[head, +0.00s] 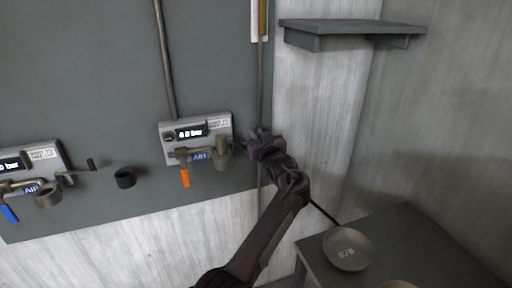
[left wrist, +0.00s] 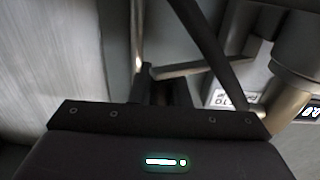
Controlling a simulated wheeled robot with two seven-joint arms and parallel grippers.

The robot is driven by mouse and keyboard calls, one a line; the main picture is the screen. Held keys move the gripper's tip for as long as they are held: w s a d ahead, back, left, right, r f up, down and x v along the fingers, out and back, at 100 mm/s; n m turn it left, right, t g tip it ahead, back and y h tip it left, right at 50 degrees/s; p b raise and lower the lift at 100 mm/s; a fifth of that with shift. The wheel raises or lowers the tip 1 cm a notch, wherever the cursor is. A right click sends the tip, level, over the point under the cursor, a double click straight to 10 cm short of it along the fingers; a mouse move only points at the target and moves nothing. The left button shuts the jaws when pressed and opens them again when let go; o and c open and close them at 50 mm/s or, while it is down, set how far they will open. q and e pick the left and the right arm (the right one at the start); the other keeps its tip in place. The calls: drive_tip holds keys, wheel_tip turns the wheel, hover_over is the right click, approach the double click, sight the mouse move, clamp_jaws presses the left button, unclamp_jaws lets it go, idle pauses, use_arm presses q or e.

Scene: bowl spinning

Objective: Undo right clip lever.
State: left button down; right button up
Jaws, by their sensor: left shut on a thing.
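The right clip lever (left wrist: 195,69) is a grey metal bar in the left wrist view, running from the right unit to between my fingers. In the head view it is mostly hidden at the right side of the grey right unit (head: 168,134), which has a lit display and an orange-handled valve (head: 185,177). My left gripper (head: 254,142) is at the right side of that unit, shut on the lever's end; it also shows in the left wrist view (left wrist: 165,88). The fingertips are dark and partly hidden there. My right gripper is not in view.
A similar left unit (head: 62,152) has a blue-handled valve and a lever sticking out. A dark round fitting (head: 125,178) is on the wall panel between them. A shelf (head: 350,27) is at upper right. A bowl (head: 348,262) lies on a dark table (head: 425,245) at lower right.

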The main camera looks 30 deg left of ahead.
sight(248, 126)
use_arm(q)
drive_tip(key=shift+b+x, duration=0.85)
drive_tip(key=shift+x, duration=0.55)
drive_tip(key=shift+a, duration=0.1)
drive_tip(key=c, duration=1.7)
unclamp_jaws()
drive_tip(key=shift+c, duration=0.2)
drive_tip(key=o, duration=0.4)
drive_tip(key=shift+s+a, duration=0.15)
drive_tip(key=shift+a, duration=0.2)
drive_tip(key=shift+d, duration=0.1)
drive_tip(key=shift+d, duration=0.15)
drive_tip(key=shift+d, duration=0.1)
